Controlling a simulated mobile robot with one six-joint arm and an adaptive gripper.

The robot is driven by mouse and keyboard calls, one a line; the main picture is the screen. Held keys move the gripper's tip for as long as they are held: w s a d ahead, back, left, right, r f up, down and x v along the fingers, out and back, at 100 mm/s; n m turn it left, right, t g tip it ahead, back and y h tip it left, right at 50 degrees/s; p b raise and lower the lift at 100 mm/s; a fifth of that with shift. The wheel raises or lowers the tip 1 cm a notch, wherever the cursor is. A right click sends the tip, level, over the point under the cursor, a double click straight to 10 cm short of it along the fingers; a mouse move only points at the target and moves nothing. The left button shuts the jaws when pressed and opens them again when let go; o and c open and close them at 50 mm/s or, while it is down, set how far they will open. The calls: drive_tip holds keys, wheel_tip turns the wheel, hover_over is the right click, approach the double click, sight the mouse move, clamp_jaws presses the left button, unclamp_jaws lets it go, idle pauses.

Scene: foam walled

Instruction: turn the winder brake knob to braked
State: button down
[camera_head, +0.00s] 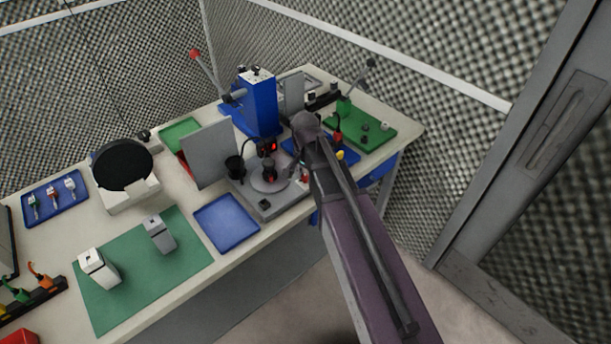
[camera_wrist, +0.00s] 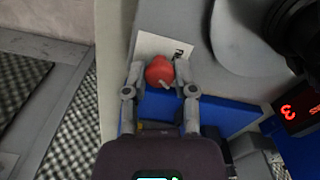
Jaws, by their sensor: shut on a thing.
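A red round knob (camera_wrist: 159,69), which I take for the winder brake knob, shows in the wrist view between the two fingers of my gripper (camera_wrist: 161,74). The fingers are shut on it from left and right. A white plate (camera_wrist: 152,45) with a small dark mark lies by the knob; the fingers and knob hide part of it. A pale line runs across the knob's near side; which setting it points to, I cannot tell. In the head view my arm covers the gripper and most of the knob. The grey winder (camera_head: 268,207) with its round disc stands left of my arm.
A red-lit display (camera_wrist: 302,108) and a dark part stand close on the right in the wrist view. The blue press (camera_head: 254,103) rises behind the winder. A blue tray (camera_head: 227,222) and a green mat (camera_head: 130,268) lie to the left.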

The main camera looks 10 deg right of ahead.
drive_tip(key=shift+s+m, duration=0.1)
drive_tip(key=shift+m, duration=0.6)
drive_tip(key=shift+c, duration=2)
unclamp_jaws()
drive_tip(key=shift+n, duration=0.4)
